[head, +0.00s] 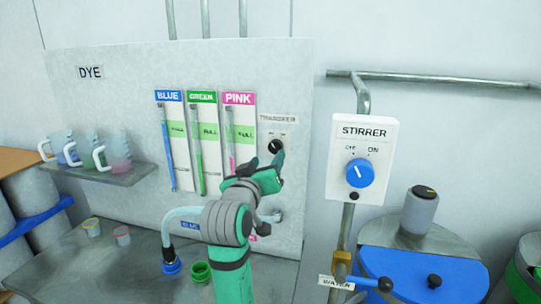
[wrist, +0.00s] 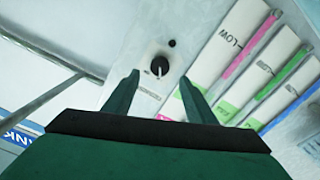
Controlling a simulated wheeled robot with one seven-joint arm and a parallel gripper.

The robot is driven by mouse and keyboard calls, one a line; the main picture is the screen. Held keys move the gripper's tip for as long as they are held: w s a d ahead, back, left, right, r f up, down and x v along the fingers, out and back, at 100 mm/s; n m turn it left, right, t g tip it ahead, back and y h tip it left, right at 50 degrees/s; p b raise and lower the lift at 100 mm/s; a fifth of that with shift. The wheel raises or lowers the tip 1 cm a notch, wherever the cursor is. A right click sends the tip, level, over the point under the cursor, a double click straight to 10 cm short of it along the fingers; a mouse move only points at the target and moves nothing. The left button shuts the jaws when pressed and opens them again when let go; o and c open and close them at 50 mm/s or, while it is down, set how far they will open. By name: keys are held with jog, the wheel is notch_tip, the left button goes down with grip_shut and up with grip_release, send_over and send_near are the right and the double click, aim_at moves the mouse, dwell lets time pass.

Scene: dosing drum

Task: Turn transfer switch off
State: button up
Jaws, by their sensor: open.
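The transfer switch (head: 275,146) is a small black rotary knob on a white plate, under a faint TRANSFER label (head: 277,119) on the grey panel. In the wrist view the knob (wrist: 159,66) appears upside down, with a pale pointer mark on it. I cannot read which position it points to. My gripper (head: 273,163) is in front of the panel, just below the knob, and partly covers the plate. In the wrist view its two green fingers (wrist: 159,80) are spread on either side of the knob, with nothing between them. I see no contact with the knob.
BLUE, GREEN and PINK gauges (head: 203,140) stand left of the switch. The STIRRER box (head: 364,132) with a blue knob (head: 360,172) stands close on the right, on a pipe. Jugs sit on a shelf (head: 112,175) at left. A blue-lidded drum (head: 425,270) is lower right.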

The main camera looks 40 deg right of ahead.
jog(key=shift+v, duration=1.6)
